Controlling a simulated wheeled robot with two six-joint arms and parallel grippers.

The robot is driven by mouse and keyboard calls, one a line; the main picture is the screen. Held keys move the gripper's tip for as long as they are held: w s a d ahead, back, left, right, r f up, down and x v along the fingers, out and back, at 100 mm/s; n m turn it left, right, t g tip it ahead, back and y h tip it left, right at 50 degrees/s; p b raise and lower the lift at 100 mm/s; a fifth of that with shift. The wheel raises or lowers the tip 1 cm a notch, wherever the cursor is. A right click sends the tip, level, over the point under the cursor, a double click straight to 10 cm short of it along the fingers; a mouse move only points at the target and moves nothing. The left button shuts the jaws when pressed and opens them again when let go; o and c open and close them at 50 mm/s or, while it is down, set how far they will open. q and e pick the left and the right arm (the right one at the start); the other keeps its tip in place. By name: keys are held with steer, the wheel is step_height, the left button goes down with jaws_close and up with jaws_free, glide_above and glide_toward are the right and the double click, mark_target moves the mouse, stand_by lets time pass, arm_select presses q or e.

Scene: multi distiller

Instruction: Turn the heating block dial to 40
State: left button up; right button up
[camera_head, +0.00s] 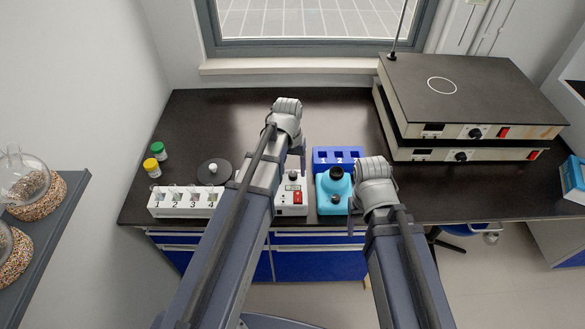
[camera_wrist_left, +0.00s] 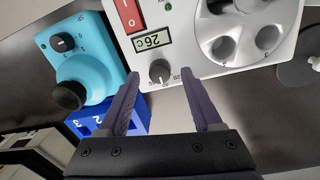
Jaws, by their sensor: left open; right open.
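The white heating block (camera_head: 288,208) stands on the dark bench, partly covered by my left arm in the head view. In the left wrist view the heating block (camera_wrist_left: 222,62) appears upside down, with a small display (camera_wrist_left: 152,41) that seems to read 26 C. Its grey dial (camera_wrist_left: 160,71) sits beside the display. My left gripper (camera_wrist_left: 161,76) is open, its two purple fingers spread to either side of the dial, with gaps on both sides; contact is not visible. My right gripper (camera_head: 355,216) hangs at the bench's front edge, right of the turquoise mixer; its fingertips are mostly hidden.
A turquoise mixer (camera_head: 333,203) stands just right of the heating block, with a blue numbered rack (camera_head: 323,157) behind it. A white numbered tube rack (camera_head: 170,204) is at left. Stacked hot plates (camera_head: 470,95) fill the right.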

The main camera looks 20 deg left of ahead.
mark_target(291, 173)
arm_select(q)
steer(key=r+p, duration=0.6)
steer(key=r, duration=0.1)
steer(key=shift+a, duration=0.2)
steer(key=shift+f, duration=0.1)
steer(key=s+d+m+y, duration=0.1)
steer(key=s+d+m, duration=0.3)
steer(key=s+d, duration=0.7)
steer(key=s, duration=0.3)
steer(key=shift+s+d+m+y, duration=0.3)
steer(key=shift+s+m+y, duration=0.05)
steer(key=shift+m+y, duration=0.05)
